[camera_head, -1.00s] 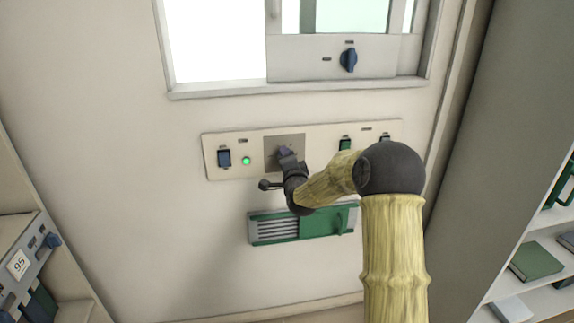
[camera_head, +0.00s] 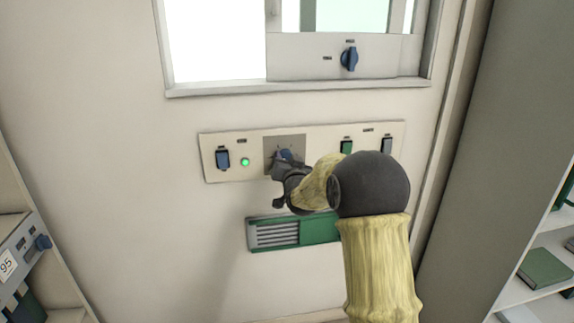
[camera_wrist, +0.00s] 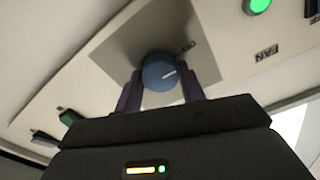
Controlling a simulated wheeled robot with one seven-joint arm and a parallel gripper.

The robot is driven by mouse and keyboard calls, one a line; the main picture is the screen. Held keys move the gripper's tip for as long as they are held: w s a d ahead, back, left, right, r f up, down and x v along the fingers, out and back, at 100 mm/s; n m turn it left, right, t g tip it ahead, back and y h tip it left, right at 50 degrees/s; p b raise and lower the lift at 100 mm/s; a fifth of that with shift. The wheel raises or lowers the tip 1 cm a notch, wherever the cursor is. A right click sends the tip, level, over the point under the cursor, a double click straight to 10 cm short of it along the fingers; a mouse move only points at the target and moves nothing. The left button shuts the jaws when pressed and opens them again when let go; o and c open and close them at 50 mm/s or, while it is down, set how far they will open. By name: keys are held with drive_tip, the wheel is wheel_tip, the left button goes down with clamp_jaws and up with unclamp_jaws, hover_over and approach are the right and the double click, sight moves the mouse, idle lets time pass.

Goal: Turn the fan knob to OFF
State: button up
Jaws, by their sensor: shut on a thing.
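The blue round fan knob (camera_wrist: 160,72) has a white pointer line and sits on a grey square plate (camera_wrist: 128,50) in the wall panel. In the wrist view its pointer slants up and to the right, toward a small dark mark that I cannot read. My gripper (camera_wrist: 162,84) has one finger on each side of the knob and is shut on it. In the head view, the knob (camera_head: 285,154) is partly covered by my gripper (camera_head: 284,163). A "FAN" label (camera_wrist: 267,52) shows on the panel near a lit green lamp (camera_wrist: 258,5).
The panel (camera_head: 255,174) also carries a blue switch (camera_head: 222,159), the green lamp (camera_head: 245,162) and a green switch (camera_head: 346,147). A green vent (camera_head: 275,234) is below. Above is a window box with another blue knob (camera_head: 349,58). Shelves stand at both sides.

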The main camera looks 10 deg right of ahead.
drive_tip(key=shift+a+f+n, duration=0.1)
drive_tip(key=shift+f+n, duration=0.25)
drive_tip(key=shift+n, duration=0.55)
drive_tip(key=shift+b, duration=0.3)
drive_tip(key=o, duration=0.9)
drive_tip(key=shift+s, duration=0.1)
drive_tip(key=shift+o, duration=0.4)
drive_tip(key=shift+r, duration=0.15)
drive_tip(key=shift+r, duration=0.1)
